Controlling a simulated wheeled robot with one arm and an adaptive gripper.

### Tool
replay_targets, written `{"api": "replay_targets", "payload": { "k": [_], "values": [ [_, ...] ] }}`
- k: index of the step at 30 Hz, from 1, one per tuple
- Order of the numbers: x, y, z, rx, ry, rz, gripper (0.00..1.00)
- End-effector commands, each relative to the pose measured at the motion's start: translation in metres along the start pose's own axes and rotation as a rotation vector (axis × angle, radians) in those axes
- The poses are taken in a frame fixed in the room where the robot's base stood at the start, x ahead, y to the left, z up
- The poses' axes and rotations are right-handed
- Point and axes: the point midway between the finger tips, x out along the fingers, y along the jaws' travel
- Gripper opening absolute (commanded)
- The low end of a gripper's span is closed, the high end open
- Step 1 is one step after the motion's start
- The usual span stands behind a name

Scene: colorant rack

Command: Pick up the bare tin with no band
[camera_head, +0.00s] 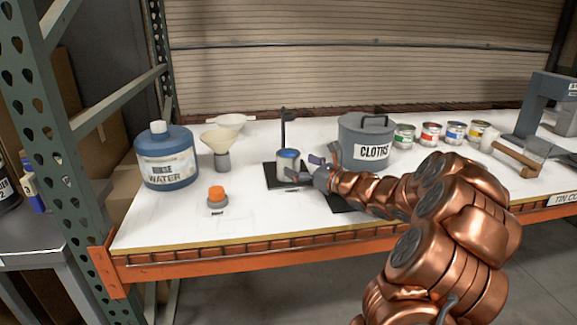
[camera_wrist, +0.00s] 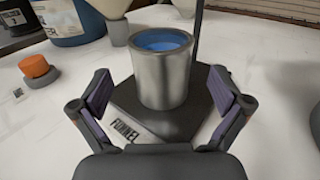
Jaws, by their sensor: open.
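The bare tin (camera_head: 288,166) is a plain metal can with no band and blue contents, standing on a dark stand base with a post. In the wrist view the tin (camera_wrist: 162,78) stands upright just beyond my gripper, on the dark plate (camera_wrist: 160,122) next to a label reading FUNNEL. My gripper (camera_wrist: 162,98) is open, with one finger to the left and one to the right of the tin's near side. Neither finger visibly touches it. In the head view my gripper (camera_head: 308,169) reaches the tin from the right.
A blue water jug (camera_head: 168,165), a funnel (camera_head: 222,143) and an orange-capped item (camera_head: 216,196) stand left. The grey CLOTHS bin (camera_head: 366,140) stands right of the tin. Several banded tins (camera_head: 430,134) and a wooden-handled tool (camera_head: 515,157) are farther right. The stand's post (camera_head: 283,125) rises behind the tin.

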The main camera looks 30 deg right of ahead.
Motion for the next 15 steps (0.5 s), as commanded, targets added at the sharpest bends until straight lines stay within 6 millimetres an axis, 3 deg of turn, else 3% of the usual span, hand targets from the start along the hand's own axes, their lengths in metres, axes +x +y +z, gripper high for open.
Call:
{"api": "replay_targets", "payload": {
  "k": [15],
  "values": [
    [0.045,-0.002,0.0,0.002,-0.001,0.0,1.0]
  ]
}}
